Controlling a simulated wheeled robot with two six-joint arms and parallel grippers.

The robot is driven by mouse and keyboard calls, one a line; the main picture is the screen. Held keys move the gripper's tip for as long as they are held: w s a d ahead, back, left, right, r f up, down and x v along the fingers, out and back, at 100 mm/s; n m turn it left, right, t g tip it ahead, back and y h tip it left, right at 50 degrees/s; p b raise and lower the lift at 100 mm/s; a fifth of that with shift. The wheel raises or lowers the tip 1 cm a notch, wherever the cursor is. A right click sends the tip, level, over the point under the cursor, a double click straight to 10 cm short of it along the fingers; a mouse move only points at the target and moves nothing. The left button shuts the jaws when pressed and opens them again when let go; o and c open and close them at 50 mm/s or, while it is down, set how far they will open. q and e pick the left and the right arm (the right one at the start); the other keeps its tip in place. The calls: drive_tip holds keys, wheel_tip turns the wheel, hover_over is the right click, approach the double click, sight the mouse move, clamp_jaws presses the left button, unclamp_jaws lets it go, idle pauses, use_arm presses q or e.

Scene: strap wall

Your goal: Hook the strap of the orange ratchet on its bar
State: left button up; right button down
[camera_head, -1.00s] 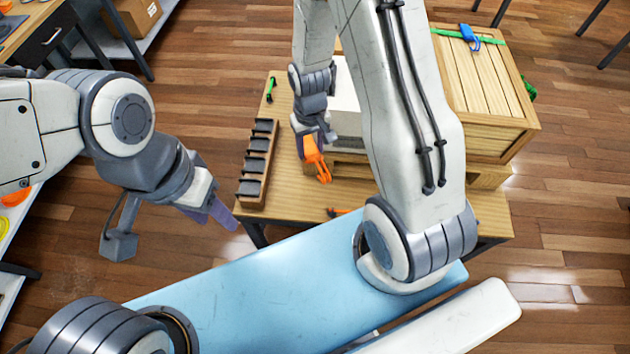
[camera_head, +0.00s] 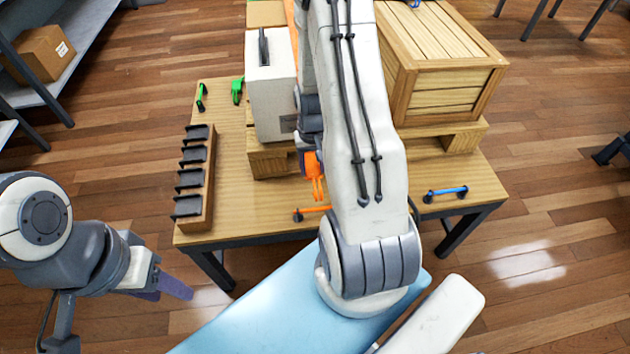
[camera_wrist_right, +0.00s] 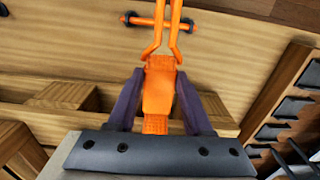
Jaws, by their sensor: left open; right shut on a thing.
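My right gripper (camera_wrist_right: 158,98) is shut on the orange ratchet (camera_wrist_right: 159,88), one finger on each side. From it, two orange prongs reach to the top of the wrist view and cross the orange bar (camera_wrist_right: 146,21) in the picture. I cannot tell whether they touch it. In the head view the orange ratchet (camera_head: 315,178) hangs from my right gripper (camera_head: 309,161), just beyond the orange bar (camera_head: 316,210) near the table's front edge. My right arm hides part of this area. My left gripper (camera_head: 168,289) is open and empty, off the table's left front.
A white box (camera_head: 272,95) and a wooden crate (camera_head: 440,60) stand on pallets. A black-slotted rack (camera_head: 209,190) lies at the table's left edge. A blue bar (camera_head: 446,192), a green bar (camera_head: 201,97) and a green ratchet (camera_head: 237,90) are also there.

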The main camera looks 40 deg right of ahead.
use_arm(q)
drive_tip(key=shift+f, duration=0.6)
use_arm(e)
drive_tip(key=shift+s+d+f, duration=0.15)
drive_tip(key=shift+d+f, duration=0.2)
drive_tip(key=shift+f, duration=0.25)
wheel_tip(320, 180, down, 8)
drive_tip(key=b, duration=0.8)
drive_tip(key=shift+f, duration=0.15)
use_arm(q)
wheel_tip(320, 180, down, 10)
drive_tip(key=b, duration=0.2)
drive_tip(key=shift+r, duration=0.2)
use_arm(e)
drive_tip(key=shift+f, duration=1.75)
use_arm(q)
drive_tip(key=shift+r, duration=0.2)
use_arm(e)
drive_tip(key=shift+w+d+f, duration=0.1)
drive_tip(key=shift+w+d, duration=0.25)
drive_tip(key=shift+w, duration=0.2)
drive_tip(key=shift+w+d+f, duration=0.1)
drive_tip(key=shift+w+d, duration=0.2)
drive_tip(key=shift+w, duration=0.25)
use_arm(q)
drive_tip(key=shift+r+p, duration=0.2)
drive_tip(key=shift+p, duration=0.15)
use_arm(e)
drive_tip(key=shift+w+d, duration=0.1)
drive_tip(key=shift+w, duration=0.1)
